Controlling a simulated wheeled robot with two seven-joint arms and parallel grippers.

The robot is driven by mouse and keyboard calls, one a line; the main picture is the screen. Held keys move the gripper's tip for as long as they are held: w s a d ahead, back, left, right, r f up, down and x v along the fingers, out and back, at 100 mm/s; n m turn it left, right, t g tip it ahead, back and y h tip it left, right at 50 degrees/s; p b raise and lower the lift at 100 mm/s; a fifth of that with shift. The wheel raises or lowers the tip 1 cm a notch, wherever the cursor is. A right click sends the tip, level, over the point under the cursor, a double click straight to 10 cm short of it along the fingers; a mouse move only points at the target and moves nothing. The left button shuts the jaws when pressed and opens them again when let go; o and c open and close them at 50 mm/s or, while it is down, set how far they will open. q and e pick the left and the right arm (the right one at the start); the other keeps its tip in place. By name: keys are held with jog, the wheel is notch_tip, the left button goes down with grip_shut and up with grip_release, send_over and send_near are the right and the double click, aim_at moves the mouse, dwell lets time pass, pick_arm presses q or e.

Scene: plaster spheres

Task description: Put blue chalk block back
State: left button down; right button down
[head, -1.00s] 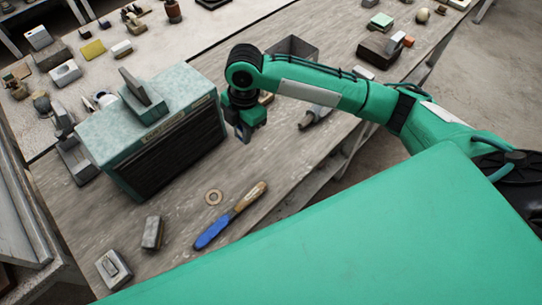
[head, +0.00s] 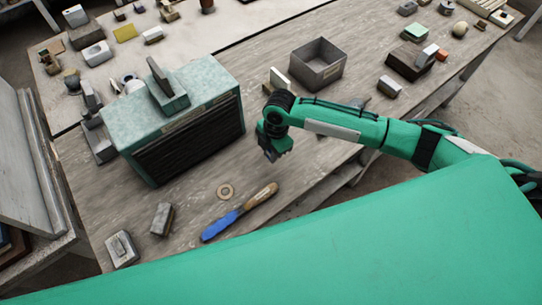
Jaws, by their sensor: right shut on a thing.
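My right gripper (head: 272,155) is over the wooden bench, just right of the teal cabinet (head: 215,75) with the dark slatted front. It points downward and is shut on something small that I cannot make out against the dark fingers. I cannot pick out a blue chalk block anywhere on the bench. My left gripper is not in view.
A blue tool with a wooden handle (head: 221,225) and a ring (head: 225,191) lie in front of the cabinet. Two grey blocks (head: 162,219) (head: 121,250) lie at the near left. An open grey box (head: 318,82) stands behind my arm. Bare bench lies around the ring.

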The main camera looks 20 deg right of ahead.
aim_at(271, 165)
notch_tip(271, 165, down, 4)
jog(key=shift+r+p, duration=0.1)
jog(key=shift+p, duration=0.35)
jog(key=shift+f, duration=0.2)
jog(key=shift+f, duration=0.2)
jog(key=c, duration=1.3)
grip_release()
jog(key=shift+r, duration=0.15)
notch_tip(271, 165, up, 12)
jog(key=d+b, duration=0.1)
jog(key=b, duration=0.2)
jog(key=shift+w+d+b, duration=0.3)
jog(key=shift+d+b, duration=0.05)
jog(key=shift+d, duration=0.05)
